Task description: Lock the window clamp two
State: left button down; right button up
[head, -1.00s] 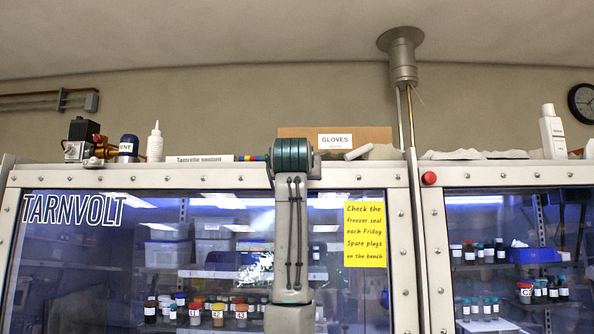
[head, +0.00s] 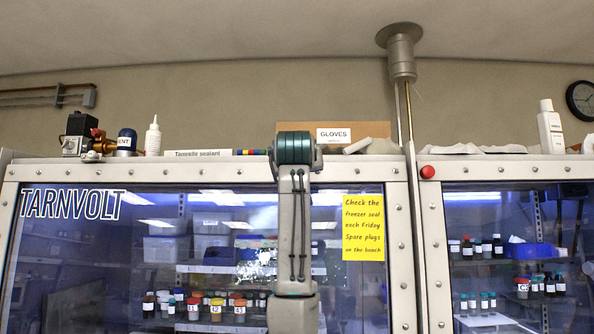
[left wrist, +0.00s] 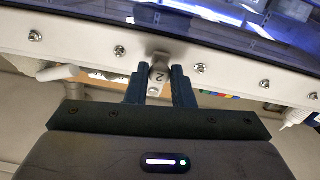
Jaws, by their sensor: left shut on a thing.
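The window clamp two (left wrist: 157,77), a small light grey piece marked "2", sits on the pale window frame (left wrist: 90,43) in the left wrist view. My left gripper (left wrist: 160,88) has its two dark blue fingers on either side of the clamp and is shut on it. The part of the clamp between the fingers is partly hidden. In the head view one of my arms stands upright in front of the window, but no gripper shows there. My right gripper is in neither view.
The glass window (head: 110,250) carries a yellow note (head: 363,228). Screws line its frame. On top stand a glue bottle (head: 153,136), a valve assembly (head: 80,134) and a gloves box (head: 370,130). A red button (head: 427,172) is on the frame at right.

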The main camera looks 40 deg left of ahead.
pick_arm(q)
jog(key=c, duration=1.3)
grip_release()
jog(key=shift+o, duration=0.2)
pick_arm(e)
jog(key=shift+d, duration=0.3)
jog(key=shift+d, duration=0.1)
pick_arm(q)
jog(key=b+v, duration=0.6)
jog(key=v, duration=0.5)
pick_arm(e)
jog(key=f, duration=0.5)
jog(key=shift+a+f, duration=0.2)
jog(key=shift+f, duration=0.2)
pick_arm(q)
jog(key=shift+w, duration=0.1)
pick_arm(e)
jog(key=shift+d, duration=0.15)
